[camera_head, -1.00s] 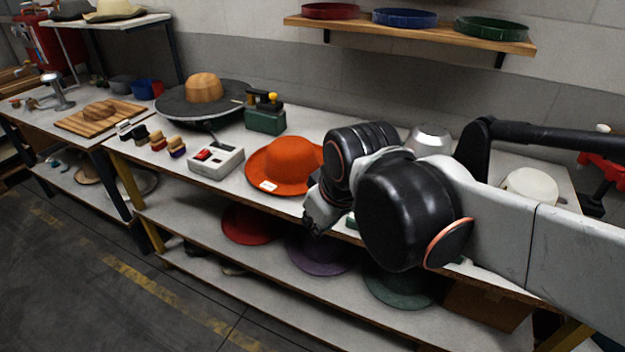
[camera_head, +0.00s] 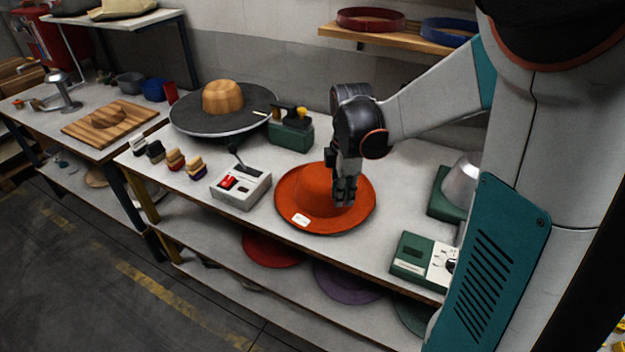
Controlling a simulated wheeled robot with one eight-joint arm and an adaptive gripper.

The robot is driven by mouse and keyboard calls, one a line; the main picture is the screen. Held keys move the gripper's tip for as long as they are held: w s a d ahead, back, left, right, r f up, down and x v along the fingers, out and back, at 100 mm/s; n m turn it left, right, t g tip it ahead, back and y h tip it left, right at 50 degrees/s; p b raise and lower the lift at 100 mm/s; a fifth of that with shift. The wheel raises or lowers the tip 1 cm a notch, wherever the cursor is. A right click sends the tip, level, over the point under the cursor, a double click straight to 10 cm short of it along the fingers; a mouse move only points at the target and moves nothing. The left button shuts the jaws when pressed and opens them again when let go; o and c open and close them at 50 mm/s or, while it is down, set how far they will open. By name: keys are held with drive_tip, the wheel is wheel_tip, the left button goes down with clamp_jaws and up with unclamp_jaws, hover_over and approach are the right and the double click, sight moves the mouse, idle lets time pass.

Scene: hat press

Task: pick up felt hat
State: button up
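An orange felt hat (camera_head: 302,190) with a wide brim and a small white tag lies crown up on the grey workbench. My gripper (camera_head: 344,197) points down over the right side of the hat, in front of part of the crown and brim. Its fingers look close to the felt, but I cannot tell whether they touch it or how far apart they are. More felt hats, red (camera_head: 270,250), purple (camera_head: 347,284) and dark green (camera_head: 412,314), lie on the shelf below.
A white control box (camera_head: 240,188) stands left of the hat, and a green device (camera_head: 425,262) stands to its right. A round platform with a wooden hat block (camera_head: 222,98) and a green box (camera_head: 290,135) are behind. Several small brushes (camera_head: 176,160) stand at left.

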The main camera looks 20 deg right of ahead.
sight(339, 229)
wheel_tip(339, 229, down, 13)
drive_tip(key=b, duration=0.5)
drive_tip(key=shift+a, duration=0.15)
drive_tip(key=shift+r, duration=0.15)
drive_tip(key=shift+c, duration=0.6)
clamp_jaws()
drive_tip(key=shift+r, duration=0.15)
wheel_tip(339, 229, up, 20)
drive_tip(key=p, duration=0.7)
